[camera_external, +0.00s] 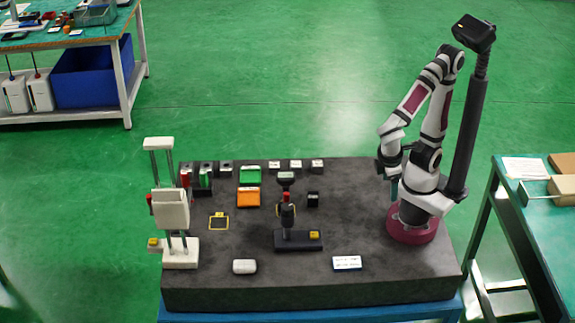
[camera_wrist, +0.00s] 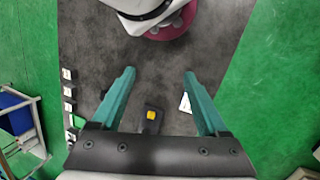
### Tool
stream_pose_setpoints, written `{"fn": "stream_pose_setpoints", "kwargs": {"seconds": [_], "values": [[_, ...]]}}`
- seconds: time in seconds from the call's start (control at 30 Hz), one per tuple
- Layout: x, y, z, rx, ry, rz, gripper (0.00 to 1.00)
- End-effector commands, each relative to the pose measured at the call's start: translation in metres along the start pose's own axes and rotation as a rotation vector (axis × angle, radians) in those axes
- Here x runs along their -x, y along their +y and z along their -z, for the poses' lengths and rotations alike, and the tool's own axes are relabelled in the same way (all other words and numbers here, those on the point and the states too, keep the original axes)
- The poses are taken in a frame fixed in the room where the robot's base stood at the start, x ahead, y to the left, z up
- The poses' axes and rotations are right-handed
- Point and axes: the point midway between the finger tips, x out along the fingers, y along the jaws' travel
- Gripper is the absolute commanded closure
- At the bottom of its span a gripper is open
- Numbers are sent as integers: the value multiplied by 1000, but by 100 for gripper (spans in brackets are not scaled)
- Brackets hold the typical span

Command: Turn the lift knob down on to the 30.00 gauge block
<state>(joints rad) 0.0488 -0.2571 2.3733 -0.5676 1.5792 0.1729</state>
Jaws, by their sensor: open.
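A small black stand (camera_external: 298,241) sits at the middle of the dark slab, with a yellow square on its base and an upright part with a red top (camera_external: 286,197). Its base, with the yellow square, also shows in the wrist view (camera_wrist: 152,116), between and below the fingers. I cannot tell which part is the lift knob, and no 30.00 marking is readable, so the gauge block cannot be picked out. My gripper (camera_external: 388,183) is at the right of the slab beside my base, well apart from the stand. Its teal fingers (camera_wrist: 159,72) are spread and empty in the wrist view.
A white two-post device (camera_external: 172,210) stands at the slab's left. Green (camera_external: 250,175) and orange (camera_external: 248,197) trays lie near the middle back. A white card (camera_external: 347,263) and a rounded white piece (camera_external: 244,267) lie in front. The slab (camera_external: 360,210) is bare between stand and arm.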

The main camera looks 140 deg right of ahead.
Motion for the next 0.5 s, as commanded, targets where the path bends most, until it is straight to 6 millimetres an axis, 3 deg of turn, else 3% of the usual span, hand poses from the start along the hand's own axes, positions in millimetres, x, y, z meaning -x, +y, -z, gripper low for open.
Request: {"fn": "stream_pose_setpoints", "kwargs": {"seconds": [0.17, 0.37, 0.5], "values": [[5, -16, 8, 420, -3, -46, 23], [12, -14, 53, 728, -102, -294, 23], [14, -17, 94, 896, -206, -502, 23]]}}
